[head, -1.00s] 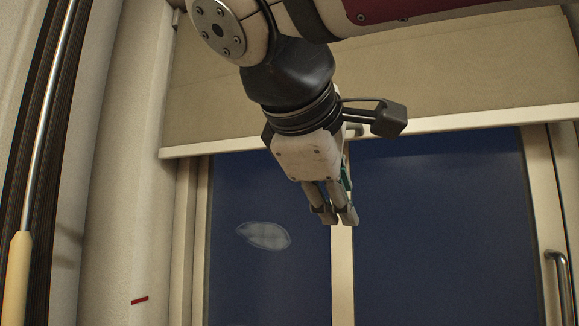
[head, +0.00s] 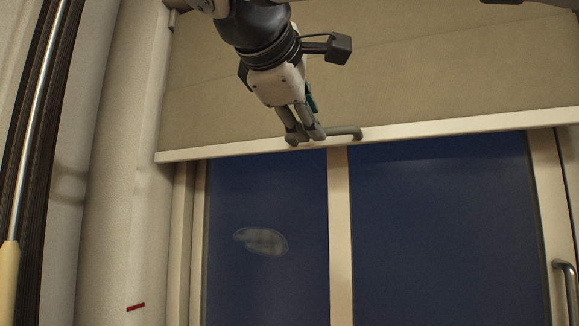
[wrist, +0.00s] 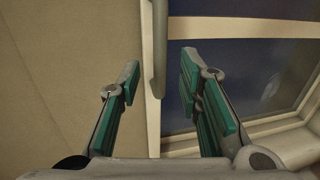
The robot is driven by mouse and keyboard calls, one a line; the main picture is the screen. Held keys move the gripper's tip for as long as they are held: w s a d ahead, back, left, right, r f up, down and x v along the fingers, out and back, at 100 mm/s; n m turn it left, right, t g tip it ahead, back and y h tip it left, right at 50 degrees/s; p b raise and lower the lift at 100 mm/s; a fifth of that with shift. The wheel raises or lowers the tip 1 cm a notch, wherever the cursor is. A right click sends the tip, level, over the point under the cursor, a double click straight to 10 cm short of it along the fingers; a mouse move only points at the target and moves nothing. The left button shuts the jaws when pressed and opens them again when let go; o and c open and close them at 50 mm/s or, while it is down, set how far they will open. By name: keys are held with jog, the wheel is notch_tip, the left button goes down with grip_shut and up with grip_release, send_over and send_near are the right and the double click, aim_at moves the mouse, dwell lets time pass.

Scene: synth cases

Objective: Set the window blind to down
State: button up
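The window blind (head: 400,70) is a beige sheet over the upper part of the window, with a pale bottom rail (head: 450,126) partway down the glass. A grey bar handle (head: 347,132) sits on the rail, and its left part is hidden behind my fingers. My gripper (head: 306,138) is in front of the rail at the handle's left side. In the wrist view my gripper (wrist: 158,82) has its green-padded fingers spread apart. The handle (wrist: 158,45) shows between and beyond them, with blind fabric to the left and glass to the right. I cannot tell whether a finger touches it.
The dark window glass (head: 440,220) below the rail is split by a pale upright frame bar (head: 340,230). A metal handle (head: 568,290) is on the right frame. A metal pole (head: 35,110) stands at the left. The space before the lower glass is clear.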

jog(key=x, duration=0.6)
jog(key=shift+s, duration=0.1)
grip_shut()
